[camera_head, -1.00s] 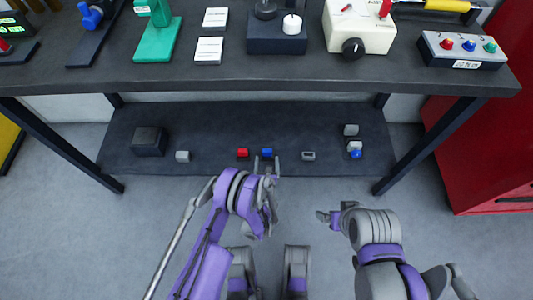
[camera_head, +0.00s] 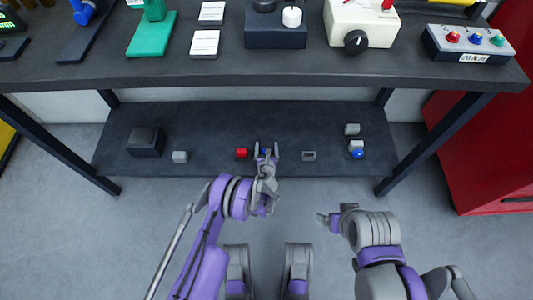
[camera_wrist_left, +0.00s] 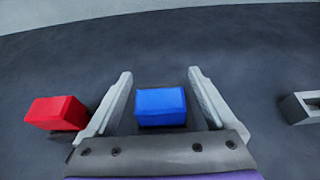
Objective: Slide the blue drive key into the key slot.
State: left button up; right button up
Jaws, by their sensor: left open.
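The blue drive key (camera_wrist_left: 161,106) is a small blue block on the lower shelf. In the head view it is mostly hidden behind my left gripper (camera_head: 266,150). In the left wrist view my left gripper (camera_wrist_left: 160,100) is open, with one finger on each side of the blue block and gaps to both. A grey block with a dark opening (camera_head: 308,155), which looks like the key slot, sits to the right on the shelf. Its edge also shows in the left wrist view (camera_wrist_left: 303,107). My right gripper (camera_head: 335,216) is in front of the shelf, away from the objects; its opening is unclear.
A red block (camera_head: 241,153) lies just left of the left gripper. A grey block (camera_head: 180,156) and a dark box (camera_head: 146,141) stand further left. Grey pieces (camera_head: 352,130) and a blue round piece (camera_head: 357,153) are at right. The tabletop (camera_head: 200,72) overhangs the shelf.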

pick_arm(q)
grip_shut()
dwell(0.3)
jog(key=shift+r, duration=0.1)
